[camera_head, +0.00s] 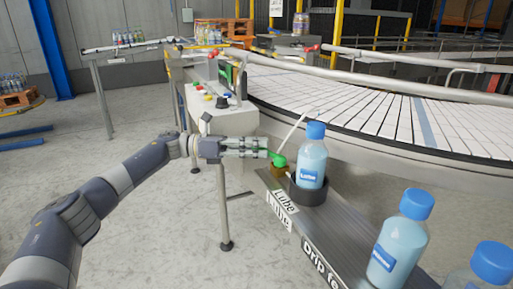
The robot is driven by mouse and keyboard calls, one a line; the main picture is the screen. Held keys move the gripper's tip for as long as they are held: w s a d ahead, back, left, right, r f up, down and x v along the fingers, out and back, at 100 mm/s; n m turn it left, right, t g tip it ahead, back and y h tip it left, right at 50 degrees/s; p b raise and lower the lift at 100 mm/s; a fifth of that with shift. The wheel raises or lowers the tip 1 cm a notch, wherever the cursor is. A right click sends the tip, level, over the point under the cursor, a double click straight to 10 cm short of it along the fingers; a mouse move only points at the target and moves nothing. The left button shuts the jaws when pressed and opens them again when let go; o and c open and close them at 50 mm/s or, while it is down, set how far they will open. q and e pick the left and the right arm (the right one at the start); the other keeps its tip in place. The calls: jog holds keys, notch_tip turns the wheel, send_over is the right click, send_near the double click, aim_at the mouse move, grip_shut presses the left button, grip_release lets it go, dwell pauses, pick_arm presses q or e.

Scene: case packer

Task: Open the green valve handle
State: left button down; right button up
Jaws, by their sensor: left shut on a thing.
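The fingers hide part of the handle. A bottle of pale blue liquid with a blue cap (312,158) stands upright in a dark round holder (307,191) just right of the valve. My right gripper is not in view.
The metal shelf (335,238) carries "Lube" and "Drip feed" labels and more blue-capped bottles (398,240) at lower right. A curved slatted conveyor (380,112) runs behind. A control box (218,95) with buttons stands behind the gripper.

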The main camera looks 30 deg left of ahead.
pick_arm(q)
jog(key=shift+w+a+r, duration=0.2)
jog(key=shift+r, duration=0.2)
jog(key=c, duration=1.4)
grip_release()
jog(key=shift+c, duration=0.2)
jog(key=shift+o, duration=0.6)
jog(key=shift+w+d+f, duration=0.15)
jog(key=shift+w+f, duration=0.05)
jog(key=shift+f, duration=0.15)
jog(key=shift+s, duration=0.2)
jog(key=v, duration=1.2)
jog(key=shift+w, duration=0.1)
